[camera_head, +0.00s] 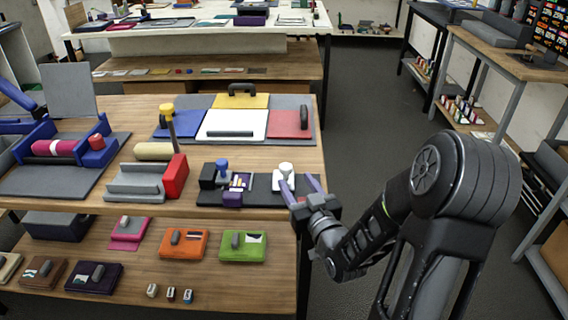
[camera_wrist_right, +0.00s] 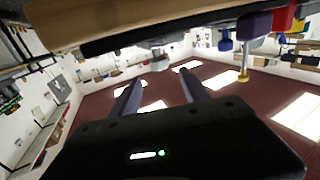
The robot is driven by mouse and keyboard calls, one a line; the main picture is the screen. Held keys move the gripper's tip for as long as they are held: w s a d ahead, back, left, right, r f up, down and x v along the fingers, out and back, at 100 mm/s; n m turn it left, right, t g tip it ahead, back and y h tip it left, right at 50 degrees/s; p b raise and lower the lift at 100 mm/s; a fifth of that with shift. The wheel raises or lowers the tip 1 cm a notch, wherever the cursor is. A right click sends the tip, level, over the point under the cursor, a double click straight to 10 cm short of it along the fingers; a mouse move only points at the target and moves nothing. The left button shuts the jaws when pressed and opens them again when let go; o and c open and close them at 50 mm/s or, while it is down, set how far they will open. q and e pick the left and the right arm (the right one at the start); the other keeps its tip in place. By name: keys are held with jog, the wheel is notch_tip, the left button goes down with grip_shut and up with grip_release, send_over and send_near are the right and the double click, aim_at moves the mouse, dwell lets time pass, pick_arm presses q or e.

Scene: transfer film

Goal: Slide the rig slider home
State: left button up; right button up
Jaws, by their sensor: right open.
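The rig is a dark base plate (camera_head: 240,198) near the front right edge of the wooden worktable. A black block (camera_head: 208,176), a blue knob (camera_head: 222,168) and a small patterned piece (camera_head: 240,182) sit on its left part. A white piece with a rounded knob (camera_head: 286,170), seemingly the slider, stands at its right end, apart from the patterned piece. My right gripper (camera_head: 299,184) is open beside the white knob; its fingers point toward it. I cannot tell whether they touch it. In the right wrist view the open fingers (camera_wrist_right: 158,92) show nothing between them. My left gripper is not in view.
A grey channel with a red block (camera_head: 176,176) and a yellow-topped post (camera_head: 168,118) stand left of the rig. Coloured panels (camera_head: 232,125) lie behind. A lower shelf (camera_head: 130,256) holds several coloured pads. The floor right of the table is clear.

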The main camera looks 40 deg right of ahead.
aim_at(288, 170)
jog(key=shift+w+d+f+b, duration=0.1)
jog(key=shift+w+f+b, duration=0.15)
jog(key=shift+w+b, duration=0.25)
jog(key=b+x, duration=0.1)
jog(key=b, duration=0.2)
jog(key=shift+w+d+f, duration=0.1)
jog(key=shift+w+f, duration=0.05)
jog(key=shift+w, duration=0.2)
jog(key=x, duration=0.1)
jog(key=p+x, duration=0.1)
jog(key=x, duration=0.2)
jog(key=shift+w+r, duration=0.1)
jog(key=shift+r, duration=0.25)
jog(key=shift+w+d, duration=0.15)
jog(key=shift+w, duration=0.4)
grip_shut()
